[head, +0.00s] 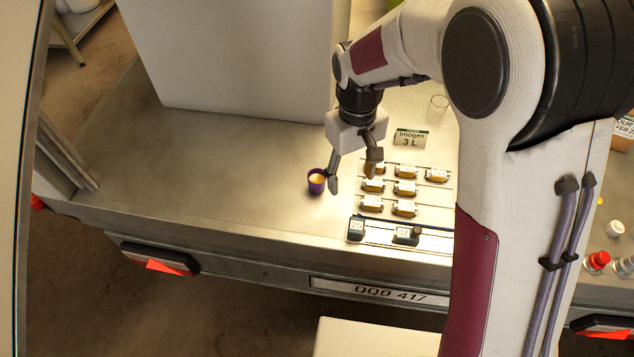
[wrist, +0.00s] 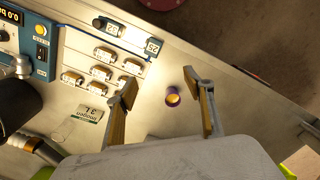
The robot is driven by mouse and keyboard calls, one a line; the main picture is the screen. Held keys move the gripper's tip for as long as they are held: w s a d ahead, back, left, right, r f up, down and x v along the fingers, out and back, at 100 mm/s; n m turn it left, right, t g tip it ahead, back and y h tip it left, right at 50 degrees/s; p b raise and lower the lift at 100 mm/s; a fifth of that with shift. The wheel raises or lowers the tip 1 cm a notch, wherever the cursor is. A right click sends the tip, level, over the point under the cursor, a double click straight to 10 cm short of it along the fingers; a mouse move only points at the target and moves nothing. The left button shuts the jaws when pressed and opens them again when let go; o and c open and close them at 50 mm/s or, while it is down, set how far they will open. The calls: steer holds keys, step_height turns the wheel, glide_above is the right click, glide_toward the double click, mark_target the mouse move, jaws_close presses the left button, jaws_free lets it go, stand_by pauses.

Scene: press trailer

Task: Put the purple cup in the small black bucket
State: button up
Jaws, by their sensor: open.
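The small purple cup (head: 316,183) stands upright on the metal trailer bed near its front edge, with yellow-orange showing inside. My gripper (head: 353,180) is open and empty, above the bed just right of the cup in the head view. In the wrist view, the cup (wrist: 172,97) shows in the gap between the spread fingers of my gripper (wrist: 161,86), apart from both. A black rounded object (wrist: 16,106) is cut off at the wrist view's left edge; it may be the black bucket. No bucket is clear in the head view, where my arm hides part of the bed.
Several labelled small blocks (head: 404,187) lie in rows right of my gripper. A sign reading "Imogen 3 L" (head: 410,138) and a clear glass (head: 438,107) stand behind them. A large white box (head: 235,60) stands at the back. The bed left of the cup is clear.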

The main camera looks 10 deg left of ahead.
steer(key=w+a+f+n, duration=0.6)
steer(key=w+a+f, duration=0.3)
steer(key=w+a, duration=0.1)
steer(key=shift+f+t, duration=0.15)
steer(key=shift+t, duration=0.25)
steer(key=shift+f, duration=0.1)
steer(key=shift+d+f, duration=0.1)
steer(key=shift+f, duration=1.1)
